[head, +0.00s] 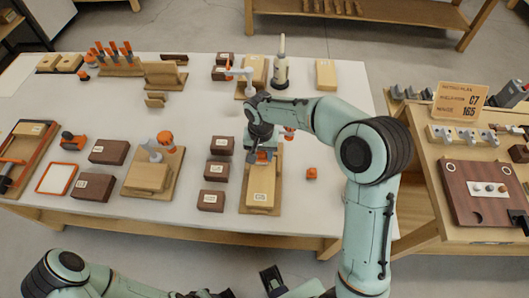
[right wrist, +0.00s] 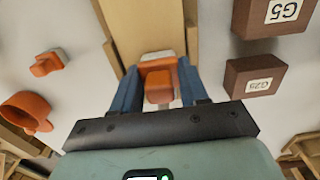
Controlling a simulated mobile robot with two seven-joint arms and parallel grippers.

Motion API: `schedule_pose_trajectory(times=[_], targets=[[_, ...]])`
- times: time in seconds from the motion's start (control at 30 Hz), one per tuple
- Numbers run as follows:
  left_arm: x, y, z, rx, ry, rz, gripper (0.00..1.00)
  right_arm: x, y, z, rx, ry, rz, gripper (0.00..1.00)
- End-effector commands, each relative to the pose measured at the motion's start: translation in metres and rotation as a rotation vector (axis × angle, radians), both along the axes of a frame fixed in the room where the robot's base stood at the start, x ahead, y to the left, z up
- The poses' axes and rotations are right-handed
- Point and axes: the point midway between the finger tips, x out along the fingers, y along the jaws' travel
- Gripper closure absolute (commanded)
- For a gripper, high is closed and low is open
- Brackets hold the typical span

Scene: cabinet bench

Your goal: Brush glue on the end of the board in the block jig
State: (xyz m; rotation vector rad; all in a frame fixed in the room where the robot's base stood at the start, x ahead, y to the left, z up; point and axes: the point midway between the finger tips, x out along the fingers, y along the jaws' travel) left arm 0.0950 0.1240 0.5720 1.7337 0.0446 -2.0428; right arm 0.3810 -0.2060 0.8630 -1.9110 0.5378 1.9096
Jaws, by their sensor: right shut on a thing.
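A pale board (head: 261,183) with a label lies lengthwise on a tan wooden jig base (head: 246,205) at the middle of the bench. My right gripper (head: 262,153) is above the board's far part, pointing down. In the right wrist view its blue fingers are shut on a small orange piece (right wrist: 158,82), with the board (right wrist: 145,25) behind it. I cannot tell whether that piece is a clamp handle or a brush handle. Several orange-handled brushes (head: 113,49) stand in a rack at the far left. A pale bottle (head: 281,68) stands beyond the gripper.
Labelled dark brown blocks (head: 213,200) stand left of the jig. Another jig with a board (head: 148,177) and clamp is further left. A small orange item (head: 311,173) lies to the right, with clear bench around it. A side table (head: 440,165) with a sign (head: 460,101) stands at right.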

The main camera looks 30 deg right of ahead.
Motion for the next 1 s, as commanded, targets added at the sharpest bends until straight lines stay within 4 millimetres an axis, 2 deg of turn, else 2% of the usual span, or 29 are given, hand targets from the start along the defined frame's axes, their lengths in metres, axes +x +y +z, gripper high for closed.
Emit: schedule_pose_trajectory(times=[0.17, 0.47, 1.0], targets=[[0.001, 0.0, 0.002, 0.0, -0.001, 0.0, 0.57, 0.005, 0.008, 0.0, -0.001, -0.001, 0.0, 0.81], [0.001, 0.0, 0.002, 0.0, -0.001, 0.0, 0.57, 0.005, 0.008, -0.001, -0.001, -0.001, -0.001, 0.81], [-0.001, 0.0, -0.004, 0.001, 0.001, 0.0, 0.57, -0.005, -0.008, -0.003, -0.001, 0.002, 0.0, 0.81]])
